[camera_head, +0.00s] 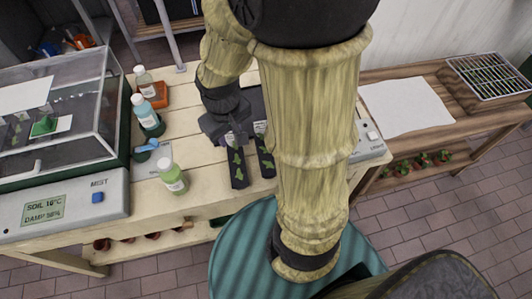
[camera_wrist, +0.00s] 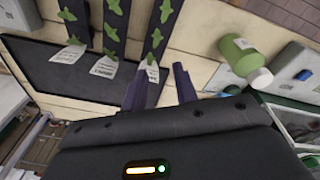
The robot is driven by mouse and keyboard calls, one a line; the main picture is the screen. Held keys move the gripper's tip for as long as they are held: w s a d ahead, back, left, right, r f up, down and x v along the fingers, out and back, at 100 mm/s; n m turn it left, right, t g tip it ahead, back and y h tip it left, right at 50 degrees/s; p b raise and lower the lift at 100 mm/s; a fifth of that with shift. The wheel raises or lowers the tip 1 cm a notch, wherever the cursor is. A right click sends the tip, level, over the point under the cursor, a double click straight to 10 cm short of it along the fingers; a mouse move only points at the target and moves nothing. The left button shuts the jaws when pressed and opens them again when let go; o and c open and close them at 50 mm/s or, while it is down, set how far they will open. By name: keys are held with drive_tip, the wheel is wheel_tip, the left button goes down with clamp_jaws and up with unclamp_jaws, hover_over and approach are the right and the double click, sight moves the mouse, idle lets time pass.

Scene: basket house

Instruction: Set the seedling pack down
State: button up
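Seedling packs show as dark narrow strips with green leaves and white tags. In the head view, two strips (camera_head: 237,165) (camera_head: 265,158) show; my arm may hide another. My gripper (camera_wrist: 160,78) has its fingers apart, close to the tagged end of the right strip. In the head view, my gripper (camera_head: 230,132) is low over the strips' far ends.
A dark flat panel (camera_wrist: 70,78) lies by the tagged ends. A green bottle (camera_head: 173,178) stands left of the strips; other bottles (camera_head: 147,115) stand behind it. A clear-lidded propagator (camera_head: 60,110) fills the left. A side bench holds a white sheet (camera_head: 405,105) and a wire rack (camera_head: 488,75).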

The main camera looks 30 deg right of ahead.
drive_tip(key=w+r+n+g+h+p, duration=0.2)
drive_tip(key=w+n+g+h+p, duration=0.2)
drive_tip(key=n, duration=0.7)
drive_tip(key=w+h+p, duration=0.2)
drive_tip(key=w+h, duration=0.2)
drive_tip(key=w, duration=0.1)
drive_tip(key=shift+n, duration=0.4)
drive_tip(key=shift+w, duration=0.15)
drive_tip(key=p+x, duration=0.2)
drive_tip(key=x, duration=1)
drive_tip(key=shift+s, duration=0.3)
